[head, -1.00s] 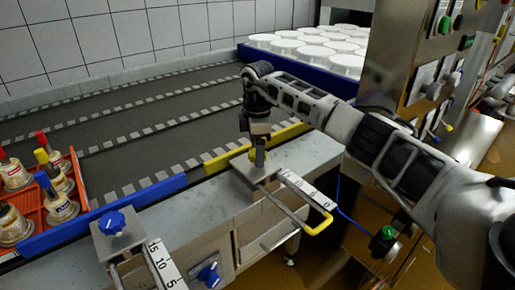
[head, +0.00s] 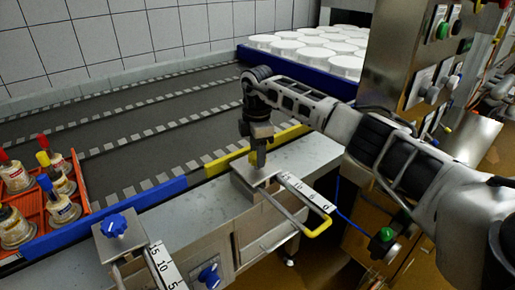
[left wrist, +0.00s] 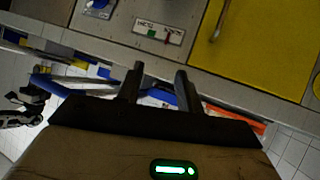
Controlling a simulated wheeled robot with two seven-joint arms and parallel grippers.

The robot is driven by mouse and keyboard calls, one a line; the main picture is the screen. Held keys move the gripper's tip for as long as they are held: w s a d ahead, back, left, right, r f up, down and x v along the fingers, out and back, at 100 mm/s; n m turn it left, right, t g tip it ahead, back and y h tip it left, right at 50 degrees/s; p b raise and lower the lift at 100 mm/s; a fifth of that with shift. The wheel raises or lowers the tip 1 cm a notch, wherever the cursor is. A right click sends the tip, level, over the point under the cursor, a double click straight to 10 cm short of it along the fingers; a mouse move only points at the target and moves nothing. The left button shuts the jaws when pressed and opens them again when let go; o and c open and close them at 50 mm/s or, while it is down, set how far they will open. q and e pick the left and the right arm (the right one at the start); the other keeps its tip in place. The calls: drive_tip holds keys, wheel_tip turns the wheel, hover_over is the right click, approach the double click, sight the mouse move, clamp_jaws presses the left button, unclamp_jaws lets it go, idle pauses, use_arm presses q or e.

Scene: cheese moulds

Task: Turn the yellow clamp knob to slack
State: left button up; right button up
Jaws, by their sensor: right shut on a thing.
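My right gripper (head: 257,162) points straight down over the metal clamp block (head: 240,185) beside the yellow rail (head: 226,163). It is shut on the yellow clamp knob on top of that block. Its fingers hide most of the knob, so I cannot read how far it is turned. A scale strip (head: 307,192) and a rod with a yellow handle (head: 319,228) run from the block toward the front right. My left gripper (left wrist: 160,88) shows in the left wrist view, with its two fingers apart and nothing between them.
A blue knob (head: 115,225) sits on a second clamp beside the blue rail (head: 120,203). An orange crate (head: 78,178) with several bottles stands at the left. White moulds (head: 300,49) stand in a blue tray at the back. A control cabinet (head: 403,55) rises at the right.

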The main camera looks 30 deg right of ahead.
drive_tip(key=n+p, duration=0.2)
drive_tip(key=n, duration=0.3)
drive_tip(key=shift+r, duration=0.15)
drive_tip(key=n+p, duration=0.1)
drive_tip(key=n, duration=0.4)
drive_tip(key=shift+n, duration=0.4)
drive_tip(key=n, duration=0.5)
drive_tip(key=shift+n, duration=0.3)
drive_tip(key=n, duration=0.5)
drive_tip(key=shift+n, duration=0.3)
drive_tip(key=o, duration=1)
wheel_tip(320, 180, up, 16)
drive_tip(key=shift+f, duration=0.15)
